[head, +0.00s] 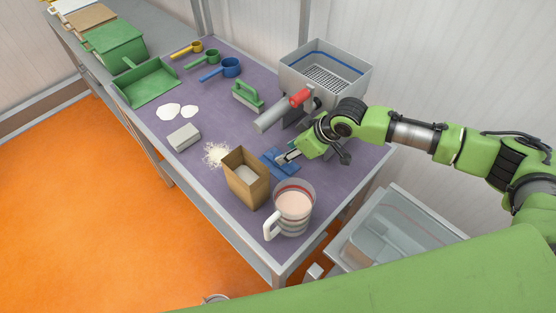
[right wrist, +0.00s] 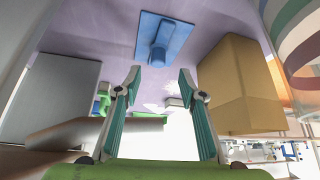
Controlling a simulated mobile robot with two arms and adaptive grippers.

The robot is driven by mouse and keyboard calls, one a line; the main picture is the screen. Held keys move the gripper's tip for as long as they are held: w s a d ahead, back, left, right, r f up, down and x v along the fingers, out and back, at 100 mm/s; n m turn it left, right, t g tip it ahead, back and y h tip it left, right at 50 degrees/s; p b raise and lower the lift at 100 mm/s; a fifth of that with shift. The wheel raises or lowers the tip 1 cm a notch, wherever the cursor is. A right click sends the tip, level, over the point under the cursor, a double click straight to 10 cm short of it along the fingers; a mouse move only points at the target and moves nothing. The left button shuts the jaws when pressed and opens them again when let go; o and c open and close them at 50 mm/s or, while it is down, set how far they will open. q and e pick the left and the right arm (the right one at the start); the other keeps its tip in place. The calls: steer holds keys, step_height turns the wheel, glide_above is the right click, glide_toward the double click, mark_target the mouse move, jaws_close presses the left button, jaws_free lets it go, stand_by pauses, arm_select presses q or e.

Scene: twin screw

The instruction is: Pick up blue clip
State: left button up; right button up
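The blue clip (head: 272,167) lies on the purple table top, right of the brown box. In the right wrist view the blue clip (right wrist: 149,40) shows as a flat blue plate with a raised rounded part on it. My right gripper (head: 283,157) is over the clip in the head view and hides part of it. In the right wrist view my right gripper (right wrist: 158,76) is open, with nothing between its fingers, and the clip is beyond the fingertips. My left gripper is not in view.
An open brown box (head: 244,183) and a striped mug (head: 293,208) stand close to the clip. White powder (head: 215,154) and a grey block (head: 183,138) lie to the left.

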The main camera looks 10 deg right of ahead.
mark_target(286, 170)
steer(key=shift+w+x, duration=0.2)
steer(key=shift+x, duration=0.85)
steer(key=shift+w+a+f+p, duration=0.1)
steer(key=shift+w+f+p, duration=0.1)
steer(key=shift+f+p, duration=0.25)
steer(key=shift+p+x, duration=0.4)
steer(key=shift+x, duration=0.75)
steer(key=shift+w+a+f, duration=0.2)
steer(key=shift+a+f, duration=0.1)
steer(key=shift+f, duration=0.5)
steer(key=c, duration=1)
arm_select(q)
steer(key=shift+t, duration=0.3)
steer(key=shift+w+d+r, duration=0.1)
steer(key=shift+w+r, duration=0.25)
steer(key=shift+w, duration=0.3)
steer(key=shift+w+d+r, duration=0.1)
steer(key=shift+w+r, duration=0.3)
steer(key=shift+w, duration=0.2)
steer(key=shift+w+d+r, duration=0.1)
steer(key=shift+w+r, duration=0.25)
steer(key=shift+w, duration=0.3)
arm_select(e)
jaws_close()
